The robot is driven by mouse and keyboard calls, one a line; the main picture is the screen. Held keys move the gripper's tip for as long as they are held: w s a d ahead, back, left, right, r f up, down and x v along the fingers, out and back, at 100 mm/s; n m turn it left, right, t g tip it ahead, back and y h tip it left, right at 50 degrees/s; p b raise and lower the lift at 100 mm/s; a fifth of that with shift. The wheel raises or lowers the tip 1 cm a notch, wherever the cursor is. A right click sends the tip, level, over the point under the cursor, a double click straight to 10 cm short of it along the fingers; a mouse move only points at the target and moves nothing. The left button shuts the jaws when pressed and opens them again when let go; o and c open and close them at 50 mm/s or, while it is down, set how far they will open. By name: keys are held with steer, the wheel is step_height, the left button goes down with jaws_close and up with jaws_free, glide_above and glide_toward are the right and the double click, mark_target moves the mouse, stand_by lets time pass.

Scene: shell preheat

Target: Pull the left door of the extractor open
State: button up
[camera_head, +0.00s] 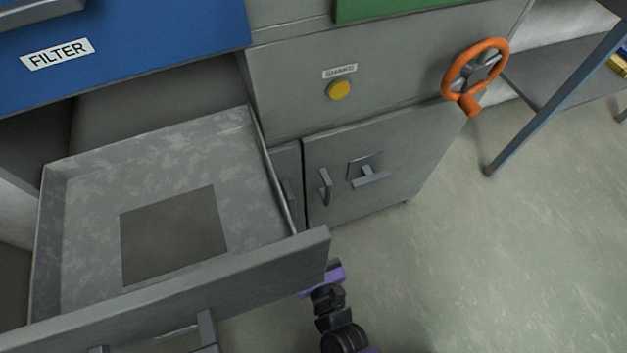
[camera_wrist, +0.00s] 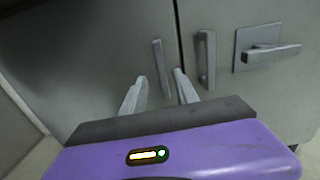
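The extractor is a grey cabinet (camera_head: 400,110). Its left door (camera_wrist: 90,85) is shut and fills the left of the wrist view; in the head view only a sliver (camera_head: 282,160) shows past the open drawer. The left door's upright handle (camera_wrist: 161,66) stands near the gap between the doors. My gripper (camera_wrist: 160,77) is open, its two fingers apart on either side of the lower part of this handle in the picture. I cannot tell whether the fingertips touch it. In the head view, the drawer front hides my fingers and only my purple wrist shows.
The right door (camera_wrist: 265,90) is shut, with an upright handle (camera_wrist: 207,60) and a latch (camera_wrist: 268,52). An open drawer (camera_head: 180,285) juts out above my wrist. An orange handwheel (camera_head: 475,75) and yellow button (camera_head: 339,90) are higher up. The floor (camera_head: 510,260) at right is clear.

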mark_target(293, 207)
steer(key=x, duration=0.8)
steer(key=shift+w+d, duration=0.1)
steer(key=shift+w, duration=0.05)
jaws_close()
stand_by(1.3)
